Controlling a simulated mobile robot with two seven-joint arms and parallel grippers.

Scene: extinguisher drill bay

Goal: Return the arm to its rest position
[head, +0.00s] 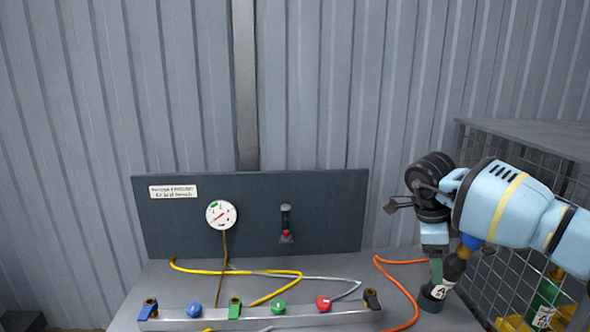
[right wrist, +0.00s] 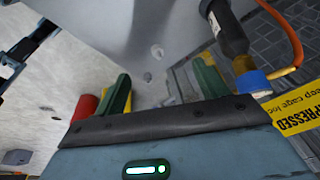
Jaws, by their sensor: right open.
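My right arm comes in from the right in the head view, light blue with a yellow band. Its gripper (head: 437,266) points down over the right end of the bench. In the right wrist view the green fingers (right wrist: 165,72) stand apart with nothing between them. A dark cylinder with a brass neck and blue collar (head: 455,267) stands just right of the gripper, partly covered by the arm. It also shows beside the fingers in the right wrist view (right wrist: 229,30), not gripped. My left gripper does not show.
The bench carries a metal manifold (head: 255,321) with coloured knobs, and yellow and orange hoses (head: 407,295). A dark panel (head: 180,225) with a gauge (head: 221,214) stands behind it. A wire cage (head: 500,275) with a green cylinder (head: 544,300) is close under my right arm. Space above the panel is clear.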

